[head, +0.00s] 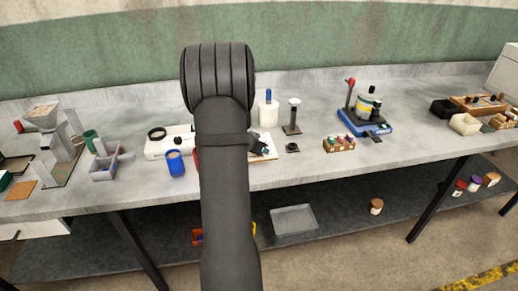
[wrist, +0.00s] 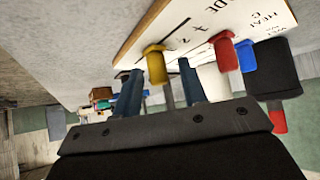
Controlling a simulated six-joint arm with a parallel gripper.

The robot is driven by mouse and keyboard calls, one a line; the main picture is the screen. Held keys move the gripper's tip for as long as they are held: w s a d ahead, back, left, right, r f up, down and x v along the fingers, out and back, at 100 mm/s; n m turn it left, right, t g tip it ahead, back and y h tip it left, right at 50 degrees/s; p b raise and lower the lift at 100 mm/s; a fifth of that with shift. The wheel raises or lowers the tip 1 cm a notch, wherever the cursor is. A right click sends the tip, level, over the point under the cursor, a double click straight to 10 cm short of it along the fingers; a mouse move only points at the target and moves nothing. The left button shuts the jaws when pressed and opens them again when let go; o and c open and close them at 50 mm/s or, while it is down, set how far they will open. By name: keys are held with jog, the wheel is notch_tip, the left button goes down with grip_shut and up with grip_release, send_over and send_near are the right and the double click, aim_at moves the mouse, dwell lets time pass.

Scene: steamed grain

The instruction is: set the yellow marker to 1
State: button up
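The yellow marker (wrist: 156,66) shows in the wrist view against the edge of a white board (wrist: 190,25) with printed letters and marks. My gripper (wrist: 160,84) is open, with its two blue-grey fingers apart. In the picture the marker and a grey stem below it lie between the fingers. I cannot tell whether either finger touches it. The numbers on the board are not readable, so the marker's setting cannot be told. In the head view my arm hides most of the board and the yellow marker.
A red marker (wrist: 225,52), a blue marker (wrist: 246,56) and a black block (wrist: 272,76) are close to the right. In the head view a blue cup (head: 175,164) stands left of my arm, and a wooden rack (head: 339,145) and a blue-based device (head: 366,122) stand right.

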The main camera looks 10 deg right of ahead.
grip_shut()
jog(key=shift+a, duration=2.45)
jog(key=shift+c, duration=0.8)
grip_release()
jog(key=shift+a, duration=0.15)
jog(key=shift+o, duration=0.8)
jog(key=v, duration=1.7)
